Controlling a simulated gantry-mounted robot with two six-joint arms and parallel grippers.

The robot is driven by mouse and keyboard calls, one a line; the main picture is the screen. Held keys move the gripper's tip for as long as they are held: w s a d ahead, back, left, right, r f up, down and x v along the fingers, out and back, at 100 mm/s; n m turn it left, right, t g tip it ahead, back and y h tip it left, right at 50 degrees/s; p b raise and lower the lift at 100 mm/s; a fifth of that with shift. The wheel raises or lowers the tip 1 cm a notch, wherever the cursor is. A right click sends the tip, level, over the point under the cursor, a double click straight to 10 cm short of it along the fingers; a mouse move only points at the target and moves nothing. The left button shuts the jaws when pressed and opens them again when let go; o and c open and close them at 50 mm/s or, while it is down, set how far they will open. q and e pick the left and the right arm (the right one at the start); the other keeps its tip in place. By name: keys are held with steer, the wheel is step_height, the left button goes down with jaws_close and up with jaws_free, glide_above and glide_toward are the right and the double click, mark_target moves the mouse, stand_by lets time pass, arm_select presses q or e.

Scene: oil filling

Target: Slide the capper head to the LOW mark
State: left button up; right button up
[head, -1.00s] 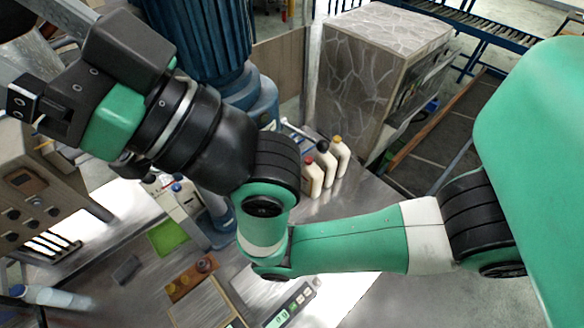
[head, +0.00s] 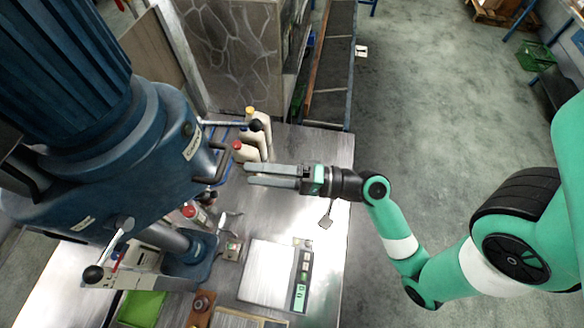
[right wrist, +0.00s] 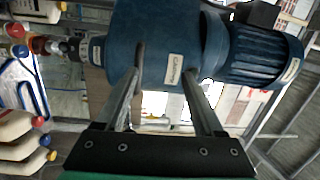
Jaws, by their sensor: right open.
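The capper head (head: 120,170) is a big blue housing with a ribbed motor on top, at the left of the head view. It also fills the upper middle of the right wrist view (right wrist: 160,25), where its white label (right wrist: 174,68) shows between my fingers. A dark U-shaped handle (head: 222,160) juts from its right side. My right gripper (head: 248,174) is open and level, with its fingertips just right of the handle. I cannot make out the LOW mark. My left gripper is out of view.
A lever with a black knob (head: 257,125) sticks out above my right gripper, and another knobbed lever (head: 93,273) is at lower left. Cream bottles (head: 252,143) stand behind the gripper. A scale (head: 275,275) lies on the metal table below. The table's right side is mostly clear.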

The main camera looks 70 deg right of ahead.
step_height(320, 180, down, 3)
steer(key=s+d+m+h, duration=0.2)
steer(key=w+a, duration=0.1)
steer(key=w, duration=1)
jaws_close()
stand_by(1.4)
steer(key=shift+f, duration=0.15)
